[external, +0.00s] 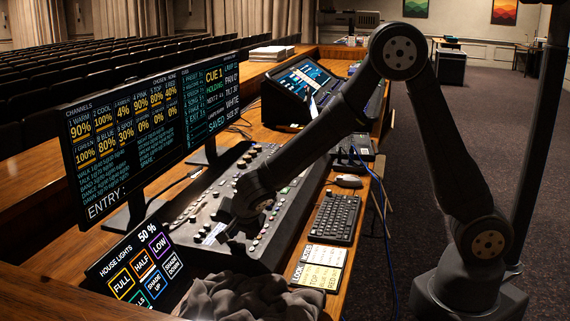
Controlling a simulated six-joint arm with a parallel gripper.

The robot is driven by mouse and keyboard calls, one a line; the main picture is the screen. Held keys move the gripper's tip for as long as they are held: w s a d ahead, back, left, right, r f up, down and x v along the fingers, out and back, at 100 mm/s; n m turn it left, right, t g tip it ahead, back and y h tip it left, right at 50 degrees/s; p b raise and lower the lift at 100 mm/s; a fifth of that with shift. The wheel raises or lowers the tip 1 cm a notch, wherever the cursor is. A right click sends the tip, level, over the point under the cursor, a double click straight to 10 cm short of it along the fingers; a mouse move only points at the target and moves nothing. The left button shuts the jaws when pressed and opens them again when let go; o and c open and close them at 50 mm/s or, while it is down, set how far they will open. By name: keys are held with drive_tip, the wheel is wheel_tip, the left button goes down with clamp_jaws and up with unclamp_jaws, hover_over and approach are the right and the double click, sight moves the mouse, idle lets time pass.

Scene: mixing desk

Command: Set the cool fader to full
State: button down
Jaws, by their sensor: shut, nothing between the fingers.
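The mixing desk (322,165) is a long dark panel with rows of small pale, red and dark controls. The cool fader cannot be told apart from the other controls at this size. On the left monitor (125,135), the channel marked COOL reads 100%. My gripper (233,236) is shut and empty, pointing down low over the near end of the desk. I cannot tell whether its tips touch a control. My forearm and wrist hide part of the desk's middle.
A house-lights touch panel (135,265) and a crumpled dark cloth (250,297) lie close to my gripper. A keyboard (332,218), mouse (348,181) and labelled cards (319,268) sit to the right. A lit console (303,85) stands at the back.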

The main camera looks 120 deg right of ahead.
drive_tip(key=shift+w+d, duration=0.4)
drive_tip(key=shift+r, duration=0.1)
drive_tip(key=shift+s+a, duration=1.55)
drive_tip(key=w+v, duration=0.1)
drive_tip(key=v, duration=0.9)
drive_tip(key=s+f+m+t, duration=0.1)
drive_tip(key=s+f+t, duration=0.1)
drive_tip(key=s+t, duration=0.45)
drive_tip(key=shift+g+y, duration=0.35)
drive_tip(key=shift+y, duration=0.05)
drive_tip(key=shift+s+d+x, duration=0.15)
drive_tip(key=shift+x, duration=2.2)
drive_tip(key=shift+s+d+x, duration=0.15)
drive_tip(key=shift+x, duration=2.2)
drive_tip(key=shift+w+d, duration=0.1)
